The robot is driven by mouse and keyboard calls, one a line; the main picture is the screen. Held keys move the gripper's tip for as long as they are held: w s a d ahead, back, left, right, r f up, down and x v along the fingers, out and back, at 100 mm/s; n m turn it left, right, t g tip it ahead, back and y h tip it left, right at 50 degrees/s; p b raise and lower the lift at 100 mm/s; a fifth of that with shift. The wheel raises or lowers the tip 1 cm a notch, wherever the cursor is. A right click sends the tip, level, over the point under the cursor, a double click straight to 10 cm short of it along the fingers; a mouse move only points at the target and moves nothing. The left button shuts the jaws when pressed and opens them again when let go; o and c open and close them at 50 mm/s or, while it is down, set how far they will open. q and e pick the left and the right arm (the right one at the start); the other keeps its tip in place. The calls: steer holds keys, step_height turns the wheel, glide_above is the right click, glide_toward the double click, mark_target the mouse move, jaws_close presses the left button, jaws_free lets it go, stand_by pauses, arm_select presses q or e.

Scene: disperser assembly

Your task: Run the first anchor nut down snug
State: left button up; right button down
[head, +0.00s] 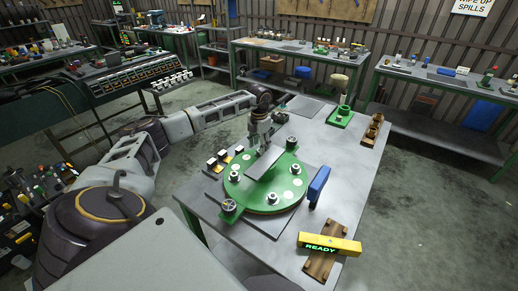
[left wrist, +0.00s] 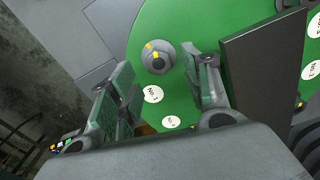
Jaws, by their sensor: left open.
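A green round plate (head: 252,200) lies on the workbench and carries several metal nuts, among them one at its left (head: 238,173) and one at its front (head: 272,198). My left gripper (head: 262,137) is above the back of the plate, pointing down. In the left wrist view, my left gripper (left wrist: 160,62) is open, its fingers apart. A round grey nut with yellow marks (left wrist: 158,57) shows between and beyond the fingertips, near the label NO.1 (left wrist: 153,94). I cannot tell whether the fingers touch it. My right gripper is not in view.
A grey block (head: 266,162) stands at the plate's middle; its dark side (left wrist: 262,75) is right of the fingers. A blue upright piece (head: 318,187) stands at the right. A yellow READY display (head: 343,245) is in front. A small parts tray (head: 222,165) lies left of the plate.

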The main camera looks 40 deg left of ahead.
arm_select(q)
step_height(320, 180, up, 10)
steer(key=shift+f, duration=0.25)
stand_by(0.8)
step_height(320, 180, up, 10)
steer(key=p, duration=1)
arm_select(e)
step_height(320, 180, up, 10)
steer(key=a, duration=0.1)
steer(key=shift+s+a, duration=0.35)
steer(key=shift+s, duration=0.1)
